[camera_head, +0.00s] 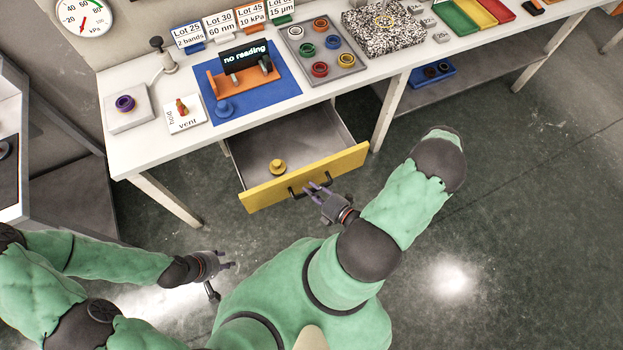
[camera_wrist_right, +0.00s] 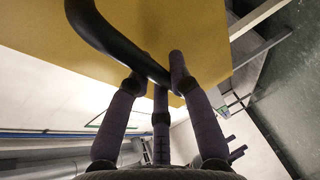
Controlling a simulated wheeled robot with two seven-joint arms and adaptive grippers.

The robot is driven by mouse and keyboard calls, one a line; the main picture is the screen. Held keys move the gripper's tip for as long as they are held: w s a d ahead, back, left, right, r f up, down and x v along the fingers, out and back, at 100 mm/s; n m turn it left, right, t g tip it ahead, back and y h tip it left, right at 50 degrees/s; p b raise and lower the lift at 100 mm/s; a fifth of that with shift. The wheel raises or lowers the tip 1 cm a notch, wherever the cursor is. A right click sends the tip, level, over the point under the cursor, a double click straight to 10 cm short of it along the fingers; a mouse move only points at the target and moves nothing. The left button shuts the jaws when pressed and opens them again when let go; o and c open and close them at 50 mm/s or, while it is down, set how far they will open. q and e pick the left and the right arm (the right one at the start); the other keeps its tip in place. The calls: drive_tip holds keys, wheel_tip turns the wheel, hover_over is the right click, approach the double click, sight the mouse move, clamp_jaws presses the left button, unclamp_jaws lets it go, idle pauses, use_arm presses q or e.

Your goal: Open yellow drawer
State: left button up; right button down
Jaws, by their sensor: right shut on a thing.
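The yellow drawer (camera_head: 305,178) stands pulled out from under the white bench, and its grey inside shows in the head view. A yellow knob-shaped part (camera_head: 277,167) lies in it. My right gripper (camera_head: 318,190) is at the black handle (camera_head: 311,185) on the drawer's front. In the right wrist view the purple fingers (camera_wrist_right: 160,80) are shut on the curved black handle (camera_wrist_right: 115,43), close to the yellow front (camera_wrist_right: 205,35). My left gripper (camera_head: 226,266) is left of and below the drawer, apart from it and empty; its fingers look spread.
The white bench (camera_head: 345,100) carries a blue mat (camera_head: 285,88) with an orange fixture, a grey tray (camera_head: 333,68) of coloured rings and a speckled block (camera_head: 384,27). Bench legs (camera_head: 391,112) stand right and left of the drawer. The floor in front is clear.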

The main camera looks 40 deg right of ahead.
drive_tip(key=shift+d, duration=0.1)
drive_tip(key=c, duration=1.1)
unclamp_jaws()
drive_tip(key=shift+s, duration=0.1)
drive_tip(key=v, duration=1.1)
drive_tip(key=shift+s, duration=0.35)
drive_tip(key=shift+d, duration=0.15)
